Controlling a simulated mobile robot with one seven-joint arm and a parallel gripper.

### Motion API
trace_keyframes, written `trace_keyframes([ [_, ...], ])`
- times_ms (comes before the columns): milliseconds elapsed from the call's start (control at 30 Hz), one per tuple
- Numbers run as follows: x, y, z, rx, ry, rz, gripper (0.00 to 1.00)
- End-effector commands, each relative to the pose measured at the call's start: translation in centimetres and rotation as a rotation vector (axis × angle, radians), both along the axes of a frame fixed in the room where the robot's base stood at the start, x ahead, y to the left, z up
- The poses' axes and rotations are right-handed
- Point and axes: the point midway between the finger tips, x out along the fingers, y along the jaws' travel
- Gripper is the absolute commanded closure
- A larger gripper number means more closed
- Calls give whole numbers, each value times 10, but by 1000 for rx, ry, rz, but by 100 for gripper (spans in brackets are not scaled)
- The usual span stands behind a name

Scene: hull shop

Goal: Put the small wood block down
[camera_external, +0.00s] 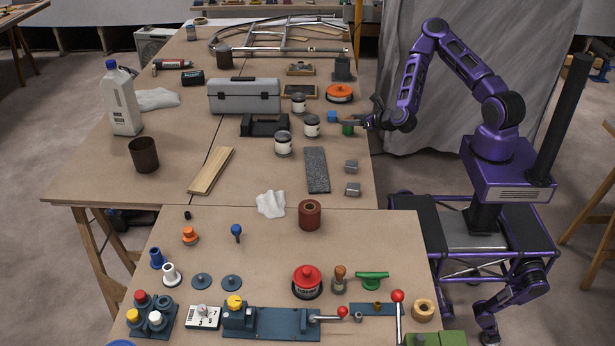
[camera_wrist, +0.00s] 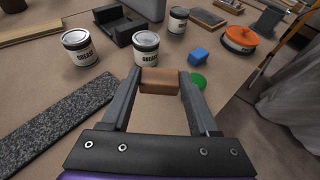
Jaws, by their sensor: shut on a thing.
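The small wood block (camera_wrist: 160,81) is brown and sits between the two fingertips of my gripper (camera_wrist: 160,76) in the wrist view. My gripper is shut on it. In the external view my gripper (camera_external: 364,121) is over the right edge of the far workbench, and I cannot make out the wood block there. Whether the block touches the bench or hangs just above it, I cannot tell.
A blue block (camera_wrist: 198,56) and a green piece (camera_wrist: 198,80) lie just beyond and right of my gripper. Grease cans (camera_wrist: 146,47) stand to the left. A dark speckled slab (camera_wrist: 62,119) lies nearer left. The bench edge (camera_wrist: 243,86) is close on the right.

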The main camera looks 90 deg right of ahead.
Motion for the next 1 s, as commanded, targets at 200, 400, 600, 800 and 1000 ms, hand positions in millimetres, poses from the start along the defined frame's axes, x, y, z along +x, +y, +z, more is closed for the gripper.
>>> trace_keyframes([
  [200, -11, -4, -30, 0, 0, -17, 91],
  [400, -10, -4, -58, -2, -1, -16, 91],
  [600, -10, -4, -75, -1, 0, -15, 91],
  [800, -10, -4, -99, -3, -1, -17, 91],
  [1000, -10, -5, -98, -4, -2, -16, 91],
])
